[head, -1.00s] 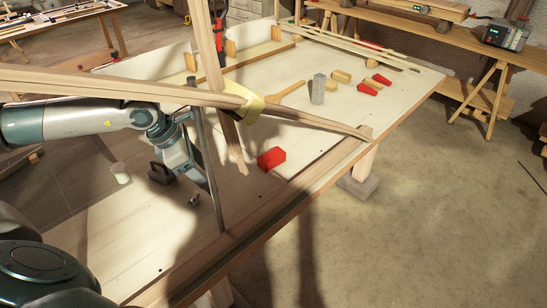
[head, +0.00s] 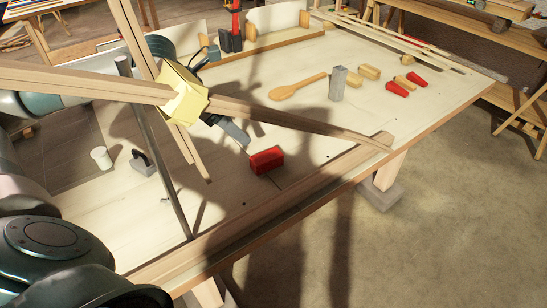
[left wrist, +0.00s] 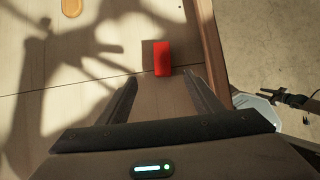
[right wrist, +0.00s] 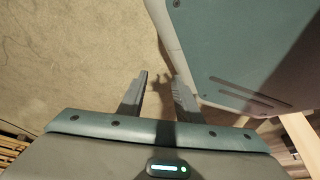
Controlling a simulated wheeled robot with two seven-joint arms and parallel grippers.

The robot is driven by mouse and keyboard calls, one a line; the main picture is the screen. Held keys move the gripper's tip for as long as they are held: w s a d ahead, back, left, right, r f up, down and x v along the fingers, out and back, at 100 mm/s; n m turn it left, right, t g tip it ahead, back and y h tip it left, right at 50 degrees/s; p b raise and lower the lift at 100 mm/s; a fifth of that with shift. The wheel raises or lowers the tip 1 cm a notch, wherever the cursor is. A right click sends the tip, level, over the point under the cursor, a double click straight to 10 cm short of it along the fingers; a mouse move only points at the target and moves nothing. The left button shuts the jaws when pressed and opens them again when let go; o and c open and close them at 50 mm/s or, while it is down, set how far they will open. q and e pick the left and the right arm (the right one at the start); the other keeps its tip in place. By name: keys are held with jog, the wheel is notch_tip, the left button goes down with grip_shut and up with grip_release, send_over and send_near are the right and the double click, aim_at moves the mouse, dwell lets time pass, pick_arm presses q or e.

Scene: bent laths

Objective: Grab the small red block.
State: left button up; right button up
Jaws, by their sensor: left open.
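The small red block (head: 267,160) lies on the pale workbench near its front edge, and it also shows in the left wrist view (left wrist: 162,58). My left gripper (head: 240,136) is just behind and left of the block in the head view, partly hidden by the laths and a yellow wrap. In the left wrist view its fingers (left wrist: 160,80) are apart and empty, with the block ahead of the gap and not between them. My right gripper (right wrist: 160,78) shows only in its wrist view, fingers apart with nothing between them, over the floor.
Long laths (head: 285,115) cross above the bench, joined at the yellow wrap (head: 180,95). A thin grey post (head: 150,145) stands left of the block. A wooden spoon (head: 298,88), a grey block (head: 339,84) and other red pieces (head: 396,89) lie farther right. A white cup (head: 101,158) stands left.

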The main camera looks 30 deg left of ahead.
pick_arm(q)
jog(key=shift+w+r, duration=0.1)
jog(key=shift+r, duration=0.05)
pick_arm(e)
jog(key=shift+a+f, duration=0.2)
jog(key=shift+a, duration=0.1)
jog(key=shift+s, duration=0.1)
pick_arm(q)
jog(key=p, duration=0.4)
send_near(265, 154)
jog(key=shift+x, duration=2.2)
jog(key=shift+w+d+f, duration=0.1)
jog(key=shift+d+f, duration=0.05)
jog(key=shift+f, duration=0.15)
pick_arm(e)
jog(key=s+d+g+h, duration=0.1)
jog(key=s+d+g, duration=0.2)
jog(key=s, duration=0.8)
jog(key=shift+s+d+r, duration=0.25)
jog(key=shift+s+d, duration=0.1)
jog(key=shift+d, duration=0.6)
pick_arm(q)
jog(key=shift+p, duration=0.35)
pick_arm(e)
jog(key=shift+r, duration=0.1)
